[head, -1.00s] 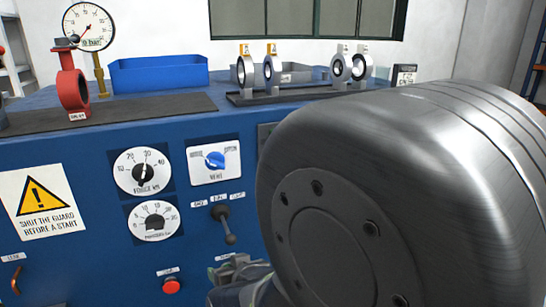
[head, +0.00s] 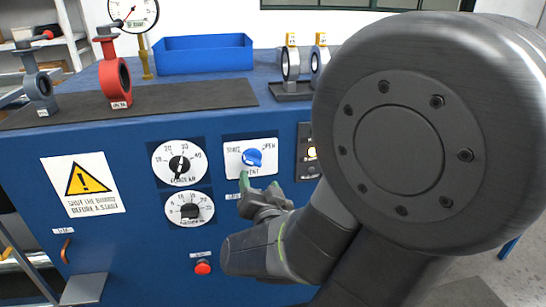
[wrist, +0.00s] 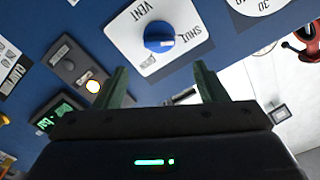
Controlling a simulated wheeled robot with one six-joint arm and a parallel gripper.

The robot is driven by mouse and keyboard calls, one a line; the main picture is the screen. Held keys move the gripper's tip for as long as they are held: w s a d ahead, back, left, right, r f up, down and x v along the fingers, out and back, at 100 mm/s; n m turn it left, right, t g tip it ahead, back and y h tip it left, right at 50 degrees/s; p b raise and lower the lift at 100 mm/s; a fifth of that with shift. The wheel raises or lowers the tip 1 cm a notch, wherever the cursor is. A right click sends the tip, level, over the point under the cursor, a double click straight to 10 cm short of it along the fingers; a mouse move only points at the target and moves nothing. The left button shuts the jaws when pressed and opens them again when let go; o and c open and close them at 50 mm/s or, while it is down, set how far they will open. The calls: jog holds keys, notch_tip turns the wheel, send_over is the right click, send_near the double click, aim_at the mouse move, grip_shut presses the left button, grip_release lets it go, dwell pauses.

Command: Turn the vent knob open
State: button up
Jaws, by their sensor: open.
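The vent knob (head: 252,157) is a blue dial on a white plate (head: 233,170) on the front of the blue cabinet. The plate reads SHUT at upper left, OPEN at upper right and VENT below. In the wrist view the knob (wrist: 158,36) shows a pale mark on its SHUT side. My gripper (head: 247,184) is just below the knob in the head view, partly hidden by my own arm. In the wrist view my gripper (wrist: 162,74) is open, its green fingers apart and empty. The knob lies beyond the fingertips, between their lines.
Two white dials (head: 178,163) (head: 189,209) sit left of the vent plate. A dark panel with a lit lamp (head: 311,152) is close to its right. A red button (head: 203,267) is lower down. Valves and a blue bin (head: 203,54) stand on top.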

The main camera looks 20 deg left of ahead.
aim_at(255, 163)
jog(key=x, duration=0.9)
jog(key=shift+w+a, duration=0.2)
jog(key=c, duration=1)
jog(key=shift+f, duration=0.1)
